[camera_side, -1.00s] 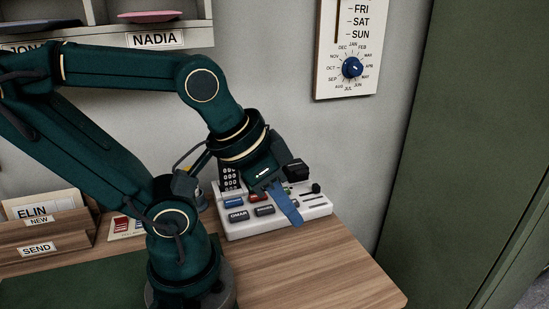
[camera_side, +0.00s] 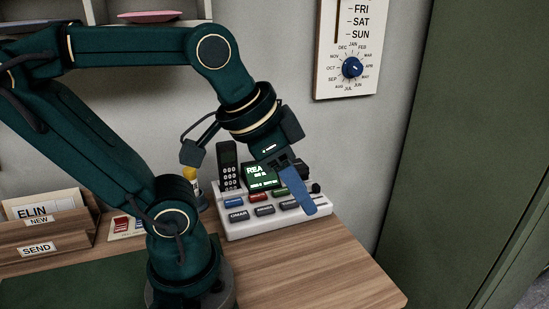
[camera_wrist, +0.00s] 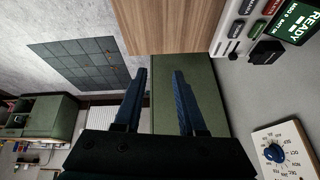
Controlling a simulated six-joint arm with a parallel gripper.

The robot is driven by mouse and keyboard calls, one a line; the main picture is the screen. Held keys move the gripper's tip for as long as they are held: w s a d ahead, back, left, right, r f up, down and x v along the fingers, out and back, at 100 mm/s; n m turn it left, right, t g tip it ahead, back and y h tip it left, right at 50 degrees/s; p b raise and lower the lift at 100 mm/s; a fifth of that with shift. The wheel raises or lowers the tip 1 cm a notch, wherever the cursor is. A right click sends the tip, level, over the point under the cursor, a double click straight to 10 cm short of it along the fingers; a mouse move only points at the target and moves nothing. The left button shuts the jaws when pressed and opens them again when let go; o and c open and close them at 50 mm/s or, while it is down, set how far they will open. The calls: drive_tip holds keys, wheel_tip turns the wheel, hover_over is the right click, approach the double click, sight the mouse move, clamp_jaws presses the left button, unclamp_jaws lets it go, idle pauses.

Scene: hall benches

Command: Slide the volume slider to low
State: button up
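The white desk console (camera_side: 245,229) stands on the wooden bench, with a handset, lit screen and labelled buttons. A black knob (camera_side: 316,187) at its right end looks like the volume slider; its track is mostly hidden behind my gripper, so its setting cannot be read. My gripper (camera_side: 305,205) hangs in front of the console's right end in the side view, blue fingers pointing down and right. In the wrist view my gripper (camera_wrist: 158,85) has its fingers spread with nothing between them. The console (camera_wrist: 232,43) shows there at upper right, outside the fingers, with a black part (camera_wrist: 265,52).
A wall calendar (camera_side: 345,50) with a blue dial hangs behind to the right. A green cabinet (camera_side: 460,130) stands at far right. A letter holder (camera_side: 45,242) is at left. The bench front (camera_side: 310,270) is clear.

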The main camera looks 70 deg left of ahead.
drive_tip(key=w+a+r+g, duration=0.1)
drive_tip(key=w+a+r, duration=0.3)
drive_tip(key=w, duration=0.4)
drive_tip(key=n+g, duration=0.2)
drive_tip(key=g, duration=0.3)
hover_over(316, 185)
wheel_tip(316, 185, down, 15)
drive_tip(key=shift+r, duration=0.2)
drive_tip(key=shift+f, duration=2.3)
clamp_jaws()
drive_tip(key=shift+r, duration=0.1)
